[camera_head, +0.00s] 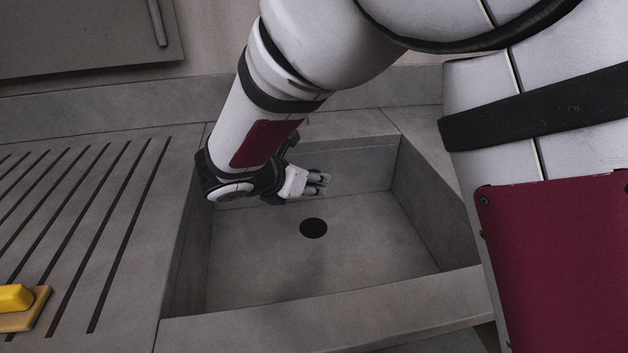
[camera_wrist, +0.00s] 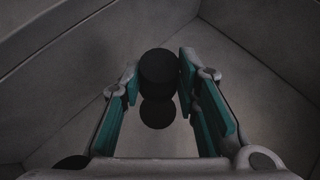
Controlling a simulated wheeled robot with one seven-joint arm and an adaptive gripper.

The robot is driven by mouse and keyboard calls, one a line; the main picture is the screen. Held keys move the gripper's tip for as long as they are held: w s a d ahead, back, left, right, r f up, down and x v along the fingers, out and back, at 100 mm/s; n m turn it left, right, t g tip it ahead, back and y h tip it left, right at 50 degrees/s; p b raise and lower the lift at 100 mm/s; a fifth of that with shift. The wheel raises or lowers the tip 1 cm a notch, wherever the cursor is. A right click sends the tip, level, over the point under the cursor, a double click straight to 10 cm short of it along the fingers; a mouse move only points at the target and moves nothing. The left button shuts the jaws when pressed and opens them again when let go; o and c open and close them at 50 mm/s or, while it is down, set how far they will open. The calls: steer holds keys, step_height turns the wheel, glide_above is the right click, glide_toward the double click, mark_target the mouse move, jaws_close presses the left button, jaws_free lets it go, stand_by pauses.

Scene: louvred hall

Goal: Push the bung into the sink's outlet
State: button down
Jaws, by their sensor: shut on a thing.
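The fingers also show in the wrist view (camera_wrist: 160,82). The outlet (camera_head: 313,228) is a dark round hole in the sink floor, open and apart from the gripper, nearer the camera. In the head view the bung cannot be made out between the fingers.
Sink walls rise close around my gripper, with the left wall beside my wrist. A grooved drainboard (camera_head: 120,210) lies at left, with a yellow object (camera_head: 15,297) on a tan block (camera_head: 28,318). The sink floor around the outlet is clear.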

step_height(320, 180, down, 7)
steer(key=b, duration=0.5)
steer(key=shift+f, duration=0.7)
steer(key=shift+r, duration=0.2)
steer(key=shift+f, duration=0.15)
steer(key=shift+f+b, duration=1)
steer(key=shift+f, duration=0.35)
